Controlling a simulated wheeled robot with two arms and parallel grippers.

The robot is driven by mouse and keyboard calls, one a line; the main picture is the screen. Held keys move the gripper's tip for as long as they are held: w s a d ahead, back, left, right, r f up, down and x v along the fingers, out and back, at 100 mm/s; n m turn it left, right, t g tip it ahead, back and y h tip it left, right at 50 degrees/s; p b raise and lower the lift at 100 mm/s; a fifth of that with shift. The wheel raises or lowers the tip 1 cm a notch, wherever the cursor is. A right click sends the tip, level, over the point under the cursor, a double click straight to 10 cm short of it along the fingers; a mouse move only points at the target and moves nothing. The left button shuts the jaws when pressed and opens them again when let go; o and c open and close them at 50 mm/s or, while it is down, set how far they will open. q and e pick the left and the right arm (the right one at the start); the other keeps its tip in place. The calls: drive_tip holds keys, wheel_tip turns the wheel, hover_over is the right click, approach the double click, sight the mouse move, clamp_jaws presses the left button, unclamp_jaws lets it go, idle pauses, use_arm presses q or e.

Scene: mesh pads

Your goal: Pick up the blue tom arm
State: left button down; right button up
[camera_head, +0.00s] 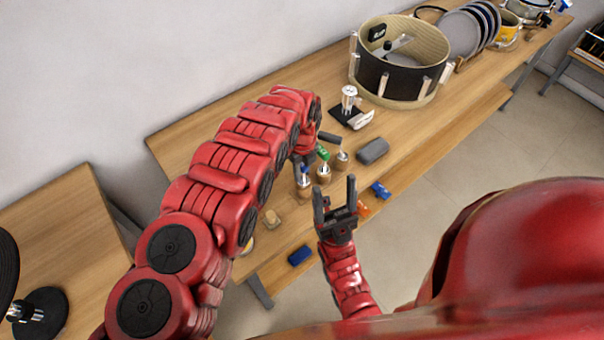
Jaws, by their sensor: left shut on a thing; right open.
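The blue-marked tom arm (304,174) stands upright in a round wooden base on the workbench. My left gripper (299,163) reaches down from above and is shut on it; the arm partly hides the grip. A green-marked one (323,168) and a plain metal one (342,158) stand in similar wooden bases just to its right. My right gripper (336,195) is open and empty, its fingers pointing up in the picture, in front of the bases.
Bare wood lies at the far left end.

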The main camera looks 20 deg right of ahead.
use_arm(q)
drive_tip(key=shift+r+b, duration=0.4)
drive_tip(key=shift+r, duration=0.4)
wheel_tip(320, 180, up, 4)
drive_tip(key=shift+w+r+b, duration=0.1)
drive_tip(key=shift+b, duration=0.85)
wheel_tip(320, 180, up, 3)
drive_tip(key=shift+r+p, duration=0.15)
drive_tip(key=shift+p, duration=0.85)
wheel_tip(320, 180, up, 5)
drive_tip(key=p, duration=0.4)
drive_tip(key=shift+p, duration=0.4)
drive_tip(key=w+a+r+n+b, duration=0.2)
drive_tip(key=w+a+n+b, duration=0.3)
drive_tip(key=w+a+n, duration=0.4)
drive_tip(key=shift+a+n, duration=0.2)
drive_tip(key=shift+n, duration=1.8)
